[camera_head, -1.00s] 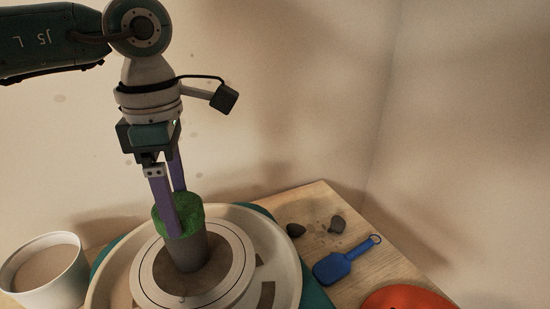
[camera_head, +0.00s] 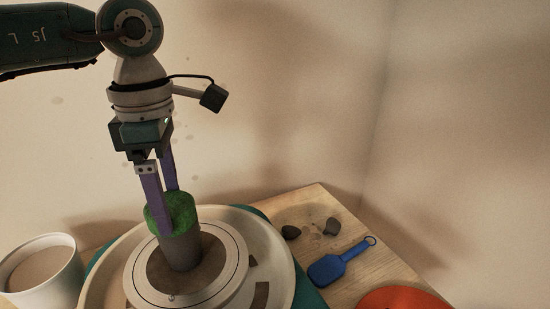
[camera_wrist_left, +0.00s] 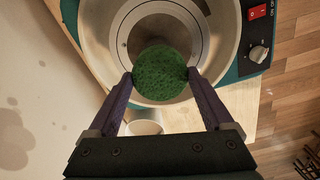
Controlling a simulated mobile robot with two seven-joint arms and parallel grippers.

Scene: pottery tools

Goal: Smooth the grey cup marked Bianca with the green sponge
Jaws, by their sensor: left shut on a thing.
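The grey cup (camera_head: 182,250) stands upright on the round wheel head (camera_head: 236,262) of the pottery wheel. No name can be read on the side I see. My left gripper (camera_head: 166,205) is shut on the green sponge (camera_head: 181,207). The sponge is at the cup's top and covers its mouth in the head view; I cannot tell how far it reaches inside. In the left wrist view the sponge (camera_wrist_left: 161,74) sits between the two purple fingers and hides the cup. My right gripper is not in view.
A white bucket (camera_head: 45,283) stands left of the wheel's pale basin (camera_head: 282,262). An orange-red round thing (camera_head: 402,298) is at the front right. A wall is close behind.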

